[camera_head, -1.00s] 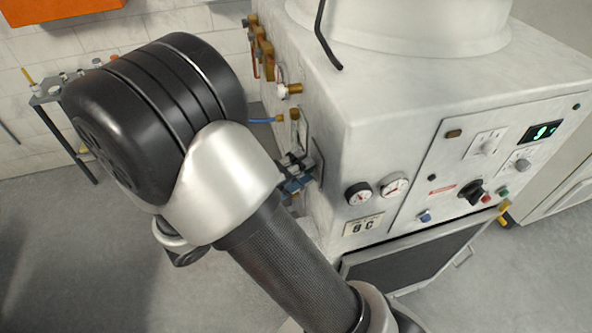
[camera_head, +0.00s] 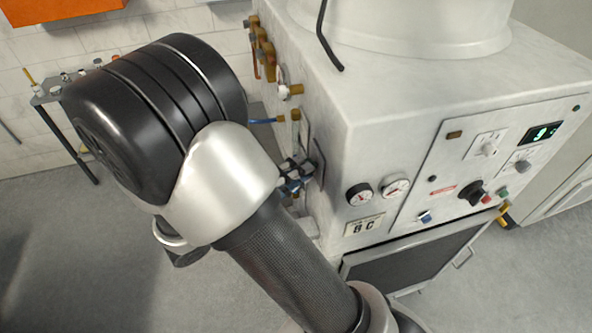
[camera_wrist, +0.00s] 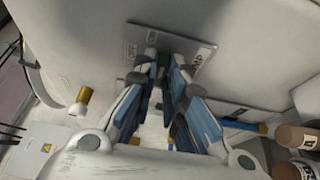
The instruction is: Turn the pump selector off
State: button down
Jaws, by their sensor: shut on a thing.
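The pump selector's grey label plate (camera_wrist: 204,55) is on the machine's white side wall in the wrist view, with partly legible lettering. My gripper (camera_wrist: 162,66) reaches to this plate, its two blue-and-grey fingers closed on the pump selector, a small dark greenish piece (camera_wrist: 163,60) between the fingertips. The fingers hide most of the selector, so I cannot tell its setting. In the head view my gripper (camera_head: 299,174) is at the left side of the white machine (camera_head: 420,85), partly behind my arm.
Brass valves (camera_head: 264,50) and a brass fitting (camera_head: 291,90) stick out of the same wall. The front has two gauges (camera_head: 358,195), a black knob (camera_head: 471,193) and a green display (camera_head: 542,132). Brown-capped cylinders (camera_wrist: 296,140) stand at the wrist view's lower right.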

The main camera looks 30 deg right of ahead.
jog(key=shift+r, duration=0.15)
jog(key=shift+w+d+r+n+g+y+p, duration=0.15)
jog(key=shift+n+g+y+p, duration=0.75)
jog(key=shift+n+p, duration=1.7)
jog(key=shift+w+r+n+g+y+p, duration=0.1)
jog(key=shift+n+g+y+p, duration=0.75)
jog(key=shift+n+p, duration=1.75)
jog(key=shift+w+d+r+n+g+y+p, duration=0.15)
jog(key=shift+n+g+y+p, duration=0.85)
jog(key=shift+p, duration=2.8)
jog(key=shift+a+f+n+h, duration=0.1)
jog(key=shift+f+n+h, duration=0.15)
jog(key=shift+n, duration=0.25)
jog(key=c, duration=1.6)
grip_release()
jog(key=shift+r, duration=0.1)
jog(key=shift+c, duration=0.2)
